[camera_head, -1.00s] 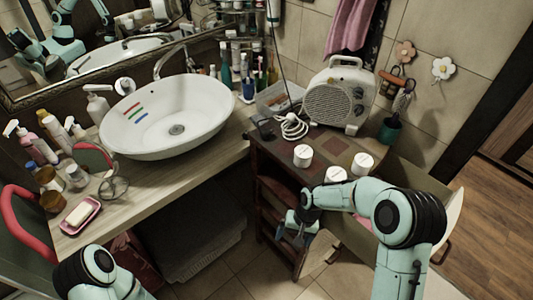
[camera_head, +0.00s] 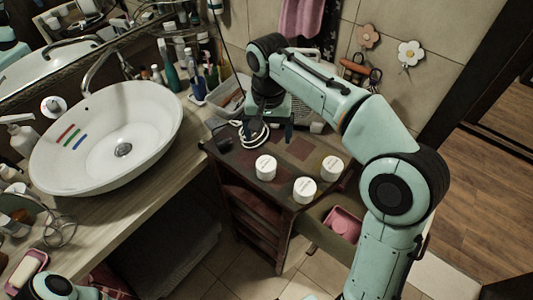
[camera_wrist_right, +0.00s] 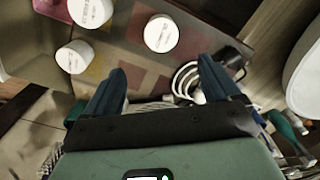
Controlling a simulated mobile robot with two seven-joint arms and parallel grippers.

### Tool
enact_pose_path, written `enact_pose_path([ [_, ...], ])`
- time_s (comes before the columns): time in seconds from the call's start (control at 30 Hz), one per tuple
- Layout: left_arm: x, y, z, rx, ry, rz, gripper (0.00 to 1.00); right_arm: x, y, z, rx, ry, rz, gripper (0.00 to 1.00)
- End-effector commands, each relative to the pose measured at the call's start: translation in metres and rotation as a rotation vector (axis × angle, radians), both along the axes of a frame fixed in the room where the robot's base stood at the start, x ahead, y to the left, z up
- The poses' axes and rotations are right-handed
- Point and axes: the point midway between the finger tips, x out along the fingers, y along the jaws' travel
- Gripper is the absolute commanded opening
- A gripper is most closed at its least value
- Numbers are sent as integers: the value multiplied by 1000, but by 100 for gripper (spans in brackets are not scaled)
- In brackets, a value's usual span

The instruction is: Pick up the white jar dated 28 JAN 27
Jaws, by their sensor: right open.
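Three white round jars stand upright on the small cabinet's top: a left jar (camera_head: 265,167), a front jar (camera_head: 304,190) and a right jar (camera_head: 331,168). The right wrist view also shows three, one in the middle (camera_wrist_right: 161,33), one at the top (camera_wrist_right: 90,11) and one at the left (camera_wrist_right: 74,57). Their lids carry print too small to read, so I cannot tell which is dated 28 JAN 27. My right gripper (camera_head: 268,131) is open and empty behind the jars, above the coiled white cord; its fingers also show in the right wrist view (camera_wrist_right: 160,80). My left gripper is out of view.
The cabinet top (camera_head: 235,160) also bears a coiled white cord (camera_head: 254,134). A heater (camera_head: 310,113) stands behind, mostly hidden by my arm. The white basin (camera_head: 90,150) is at left. An open drawer (camera_head: 315,232) with a pink item juts out in front.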

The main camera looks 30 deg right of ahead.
Motion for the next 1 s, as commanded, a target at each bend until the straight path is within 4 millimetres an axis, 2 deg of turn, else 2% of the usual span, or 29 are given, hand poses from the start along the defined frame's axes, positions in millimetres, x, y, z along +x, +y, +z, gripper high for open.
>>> enact_pose_path([
  [0.13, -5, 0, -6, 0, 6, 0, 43, -2, 0, -14, -2, 5, -1, 89],
  [0.4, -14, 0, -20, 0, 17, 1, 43, -2, 0, -66, -1, 6, -1, 89],
  [0.67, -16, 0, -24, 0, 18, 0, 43, -2, 1, -85, -1, 2, 0, 89],
  [1.0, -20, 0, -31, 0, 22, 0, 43, -6, 8, -130, -1, 3, 0, 89],
])
